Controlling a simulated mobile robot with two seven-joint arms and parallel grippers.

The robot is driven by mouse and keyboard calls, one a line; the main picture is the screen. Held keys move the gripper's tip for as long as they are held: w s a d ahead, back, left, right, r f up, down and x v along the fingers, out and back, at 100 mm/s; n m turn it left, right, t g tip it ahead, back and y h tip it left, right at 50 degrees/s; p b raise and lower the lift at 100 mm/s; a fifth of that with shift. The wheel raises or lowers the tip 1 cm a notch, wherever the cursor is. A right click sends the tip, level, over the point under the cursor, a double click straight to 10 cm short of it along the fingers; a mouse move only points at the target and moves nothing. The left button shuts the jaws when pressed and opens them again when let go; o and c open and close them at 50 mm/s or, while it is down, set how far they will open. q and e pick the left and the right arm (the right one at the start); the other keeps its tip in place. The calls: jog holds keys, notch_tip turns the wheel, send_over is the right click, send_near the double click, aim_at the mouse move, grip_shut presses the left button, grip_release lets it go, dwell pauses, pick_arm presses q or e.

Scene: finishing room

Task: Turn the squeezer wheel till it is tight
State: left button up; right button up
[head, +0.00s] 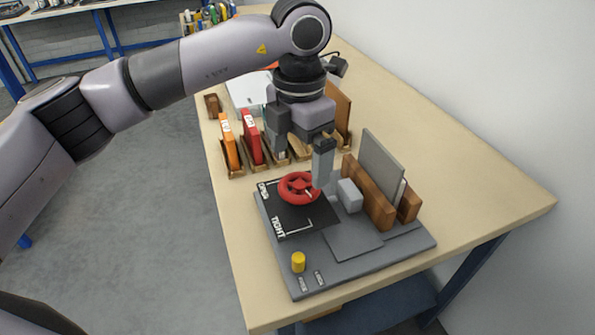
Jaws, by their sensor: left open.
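The squeezer wheel (288,195) is a red ring with spokes, mounted over a black plate (296,222) lettered OPEN and TIGHT, with white lines. It belongs to a grey press base (355,270) on the bench. A grey block (349,196) stands right of the wheel, beside wooden jaws (368,195) with an upright grey panel (382,168) between them. My left gripper (302,172) is open above and behind the wheel, one finger near its right rim. I cannot tell whether that finger touches the rim. My right gripper is out of view.
A yellow knob (298,262) stands on the base's front corner. Orange (229,142) and red (251,138) upright pieces stand in wooden holders behind the wheel. The bench top (470,190) is clear at the right, up to the wall.

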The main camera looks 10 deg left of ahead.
aim_at(299, 184)
pick_arm(q)
jog(key=shift+f+p, duration=0.3)
jog(key=shift+f, duration=2.3)
jog(key=c, duration=1)
jog(key=shift+r, duration=0.1)
jog(key=o, duration=1)
jog(key=shift+r+b, duration=0.5)
jog(key=shift+r, duration=3.05)
